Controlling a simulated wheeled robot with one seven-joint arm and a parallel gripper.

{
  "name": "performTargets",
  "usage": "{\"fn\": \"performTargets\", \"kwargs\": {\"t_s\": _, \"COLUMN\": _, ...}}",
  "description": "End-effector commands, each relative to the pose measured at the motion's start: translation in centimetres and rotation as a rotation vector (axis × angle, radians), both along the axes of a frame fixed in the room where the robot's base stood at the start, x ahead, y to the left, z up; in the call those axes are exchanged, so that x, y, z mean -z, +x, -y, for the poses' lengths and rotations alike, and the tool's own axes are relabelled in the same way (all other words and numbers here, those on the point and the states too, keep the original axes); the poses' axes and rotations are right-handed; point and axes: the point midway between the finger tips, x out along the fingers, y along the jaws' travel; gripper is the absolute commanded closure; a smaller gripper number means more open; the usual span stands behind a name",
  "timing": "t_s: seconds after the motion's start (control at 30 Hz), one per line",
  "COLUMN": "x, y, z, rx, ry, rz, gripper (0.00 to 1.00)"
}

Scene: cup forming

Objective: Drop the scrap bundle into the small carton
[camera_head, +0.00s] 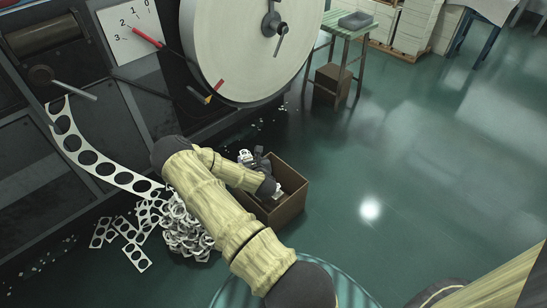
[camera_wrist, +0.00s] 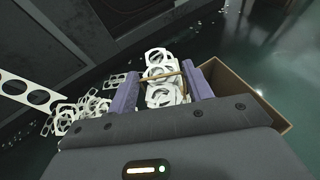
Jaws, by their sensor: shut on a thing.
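The scrap bundle (camera_wrist: 162,92), white punched pieces with a tan tie around them, is between the two fingers of my gripper (camera_wrist: 160,80), which is shut on it. In the head view, my gripper (camera_head: 256,160) shows beyond my forearm, with white bundle pieces (camera_head: 245,156) at its tip. The small carton (camera_head: 291,209) is an open brown cardboard box on the floor, partly hidden by my arm. In the wrist view, the carton (camera_wrist: 272,117) lies to the right, behind the right finger. The bundle shows left of the carton's opening; its height above the floor is unclear.
A scrap heap (camera_head: 187,231) and loose punched pieces (camera_head: 127,229) lie left of the carton. A punched strip (camera_head: 95,160) hangs from the machine (camera_head: 45,185). A green table (camera_head: 347,27) with another box (camera_head: 332,84) beneath stands behind. Floor to the right is clear.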

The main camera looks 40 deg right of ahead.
Motion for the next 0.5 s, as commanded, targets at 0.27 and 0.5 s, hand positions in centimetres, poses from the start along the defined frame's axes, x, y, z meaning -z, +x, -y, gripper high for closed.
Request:
{"fn": "performTargets", "kwargs": {"t_s": 0.27, "x": 0.7, "y": -2.7, "z": 8.2, "rx": 0.111, "ry": -0.011, "rz": 0.017, "gripper": 0.89}}
{"fn": "performTargets", "kwargs": {"t_s": 0.5, "x": 0.6, "y": -3.1, "z": 9.2, "rx": 0.121, "ry": -0.016, "rz": 0.018, "gripper": 0.89}}
